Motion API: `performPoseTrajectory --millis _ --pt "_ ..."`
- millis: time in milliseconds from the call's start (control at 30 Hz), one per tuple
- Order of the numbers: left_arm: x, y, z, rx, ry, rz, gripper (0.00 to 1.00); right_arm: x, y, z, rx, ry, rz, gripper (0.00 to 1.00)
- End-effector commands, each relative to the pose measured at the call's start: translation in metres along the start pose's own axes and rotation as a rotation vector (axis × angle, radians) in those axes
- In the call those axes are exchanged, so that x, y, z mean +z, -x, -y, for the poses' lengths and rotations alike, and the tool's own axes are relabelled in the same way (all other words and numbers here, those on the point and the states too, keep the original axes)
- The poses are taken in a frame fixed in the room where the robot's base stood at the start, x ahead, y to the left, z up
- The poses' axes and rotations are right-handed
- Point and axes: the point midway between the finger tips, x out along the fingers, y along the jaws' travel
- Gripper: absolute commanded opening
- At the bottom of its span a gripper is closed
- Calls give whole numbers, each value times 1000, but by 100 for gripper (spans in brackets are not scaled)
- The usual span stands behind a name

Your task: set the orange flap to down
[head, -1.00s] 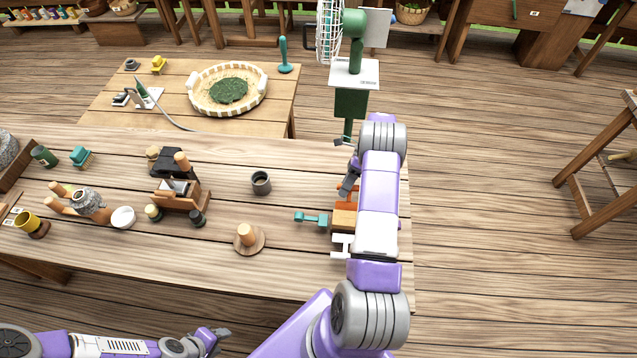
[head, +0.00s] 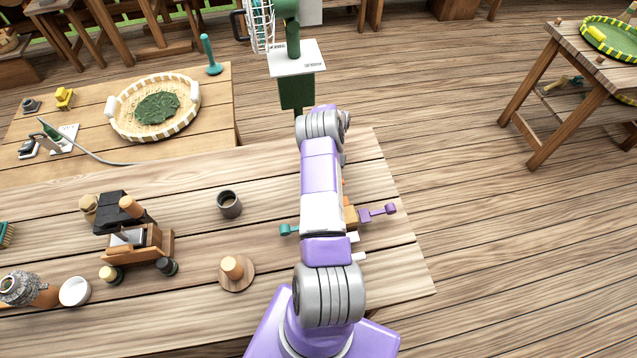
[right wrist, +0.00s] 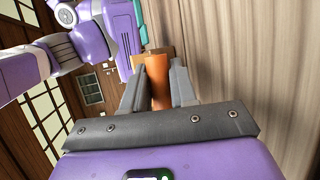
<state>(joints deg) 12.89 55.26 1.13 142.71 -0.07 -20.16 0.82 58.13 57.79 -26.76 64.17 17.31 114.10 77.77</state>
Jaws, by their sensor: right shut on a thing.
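The orange flap (right wrist: 160,84) shows in the right wrist view between the two grey fingers of my right gripper (right wrist: 159,75), which is shut on it. Behind it is the end of a wooden block (right wrist: 155,52). In the head view my right arm covers most of this block (head: 350,215) and the gripper; only a sliver of orange shows above the block. A teal lever (head: 289,229) sticks out left of the arm, a purple lever (head: 378,211) right of it, and a white one (head: 358,257) below. I cannot tell the flap's angle. My left gripper is out of view.
The block sits near the right edge of the wooden table (head: 400,275). A dark cup (head: 229,204) and a round wooden piece with a knob (head: 236,272) stand to its left. A green fan stand (head: 297,90) is beyond the far edge. Floor is open to the right.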

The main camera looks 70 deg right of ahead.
Motion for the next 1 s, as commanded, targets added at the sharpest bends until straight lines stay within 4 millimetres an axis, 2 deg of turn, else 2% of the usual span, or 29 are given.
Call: performPoseTrajectory --millis 300,333,433,467,767,867,967,1000 --pt "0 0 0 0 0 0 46 0 -1 -1 5 -1 1 0" --pt "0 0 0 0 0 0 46 0 -1 -1 5 -1 1 32" --pt "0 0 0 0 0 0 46 0 -1 -1 4 -1 1 47" --pt "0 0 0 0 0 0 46 0 0 0 4 -1 1 48" --pt "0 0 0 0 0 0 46 0 0 -2 2 0 0 48" --pt "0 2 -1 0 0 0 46 2 4 -10 -1 0 0 48" --pt "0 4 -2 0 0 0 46 4 9 -27 -1 1 0 48" --pt "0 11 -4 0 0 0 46 5 12 -36 1 1 2 48"
